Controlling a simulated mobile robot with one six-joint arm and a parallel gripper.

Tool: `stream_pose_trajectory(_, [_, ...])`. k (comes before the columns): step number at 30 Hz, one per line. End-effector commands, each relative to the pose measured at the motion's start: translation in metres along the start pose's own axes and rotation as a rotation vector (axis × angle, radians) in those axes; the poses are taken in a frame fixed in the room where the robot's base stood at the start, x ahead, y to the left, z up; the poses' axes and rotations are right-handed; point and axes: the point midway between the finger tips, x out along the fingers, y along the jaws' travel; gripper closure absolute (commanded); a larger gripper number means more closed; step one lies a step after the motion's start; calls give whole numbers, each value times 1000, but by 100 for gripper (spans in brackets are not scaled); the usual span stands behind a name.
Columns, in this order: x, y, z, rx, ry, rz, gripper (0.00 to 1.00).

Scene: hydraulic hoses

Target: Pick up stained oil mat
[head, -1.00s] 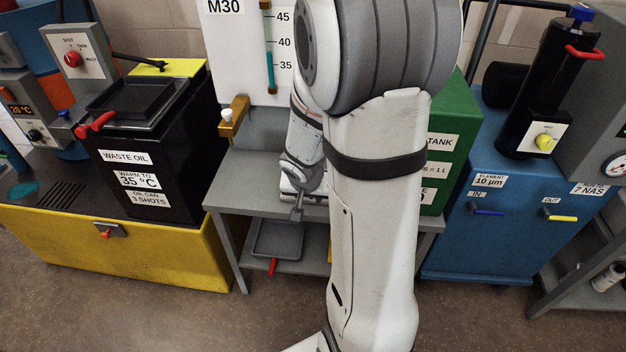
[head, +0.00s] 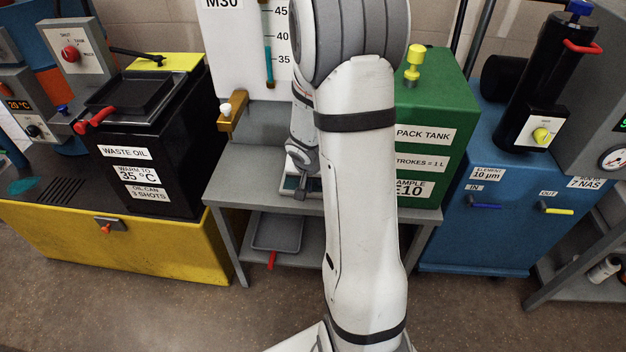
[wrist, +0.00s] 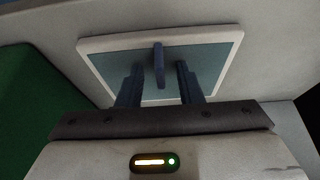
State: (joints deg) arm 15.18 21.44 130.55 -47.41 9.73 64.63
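In the wrist view a flat teal panel with a pale rim, which looks like the oil mat (wrist: 207,62), lies on the grey bench. A dark blue upright grip (wrist: 158,62) stands on it. My gripper (wrist: 159,72) is open, its two fingers apart over the near part of the panel, with the grip between them in the picture. Contact cannot be told, and no stain is clear. In the head view my gripper (head: 301,188) is low over the bench, and my arm hides much of the panel.
The green tank also shows close on the left in the wrist view (wrist: 35,110). A grey tray (head: 277,232) is on the lower shelf.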

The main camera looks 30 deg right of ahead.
Motion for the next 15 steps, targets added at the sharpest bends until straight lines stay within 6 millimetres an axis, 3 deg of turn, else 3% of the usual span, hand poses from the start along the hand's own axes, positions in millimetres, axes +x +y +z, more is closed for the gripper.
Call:
stream_pose_trajectory(12, [0,0,0,-1,0,0,100])
stream_pose_trajectory(15, [0,0,0,-1,0,0,100])
